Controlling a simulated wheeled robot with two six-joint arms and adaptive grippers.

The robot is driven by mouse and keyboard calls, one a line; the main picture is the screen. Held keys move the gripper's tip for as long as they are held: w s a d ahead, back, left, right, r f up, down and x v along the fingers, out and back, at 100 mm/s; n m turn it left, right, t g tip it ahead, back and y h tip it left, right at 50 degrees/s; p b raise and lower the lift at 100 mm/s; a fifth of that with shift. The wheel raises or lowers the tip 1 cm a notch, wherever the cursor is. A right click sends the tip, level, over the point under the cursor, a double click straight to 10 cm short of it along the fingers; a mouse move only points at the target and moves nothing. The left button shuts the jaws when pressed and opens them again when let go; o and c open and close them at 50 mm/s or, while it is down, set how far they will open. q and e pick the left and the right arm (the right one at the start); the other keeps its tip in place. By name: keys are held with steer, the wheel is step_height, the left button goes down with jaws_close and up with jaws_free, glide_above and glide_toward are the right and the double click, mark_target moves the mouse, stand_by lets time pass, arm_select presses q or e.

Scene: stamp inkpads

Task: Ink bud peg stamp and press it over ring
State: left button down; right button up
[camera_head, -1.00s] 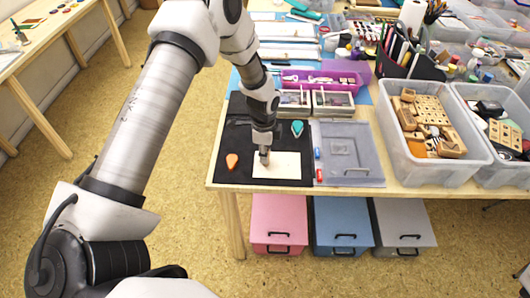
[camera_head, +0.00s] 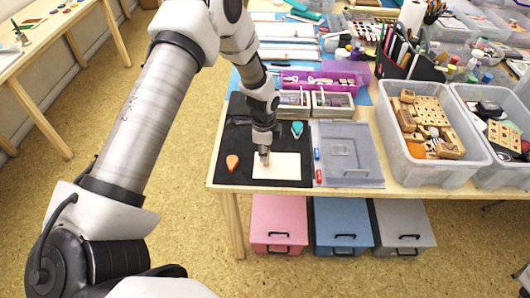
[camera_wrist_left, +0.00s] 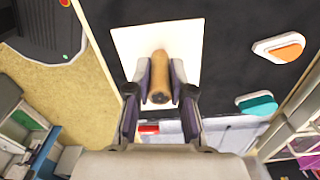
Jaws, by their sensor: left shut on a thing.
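My left gripper (camera_head: 264,150) points down over the left part of the cream card (camera_head: 287,167). It is shut on the wooden peg stamp (camera_wrist_left: 160,78), a plain tan cylinder held between both fingers in the left wrist view. The card (camera_wrist_left: 190,35) lies behind the peg there. The stamp's face is hidden, and I cannot tell whether it touches the card. No ring print is clear on the card. An orange drop-shaped inkpad (camera_head: 232,162) lies left of the card, and a teal one (camera_head: 297,128) lies behind it. My right gripper is not in view.
The card lies on a black mat (camera_head: 235,140). Small red and blue items (camera_head: 318,165) and a grey clear-lidded case (camera_head: 345,155) are to the right. Clear bins (camera_head: 432,170) stand further right. A purple tray (camera_head: 320,82) and small boxes are behind. The table's front edge is close.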

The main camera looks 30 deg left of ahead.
arm_select(q)
steer(key=shift+r, duration=0.3)
step_height(320, 180, up, 6)
steer(key=p, duration=0.4)
steer(key=shift+f, duration=0.2)
steer(key=shift+f, duration=0.1)
stand_by(0.5)
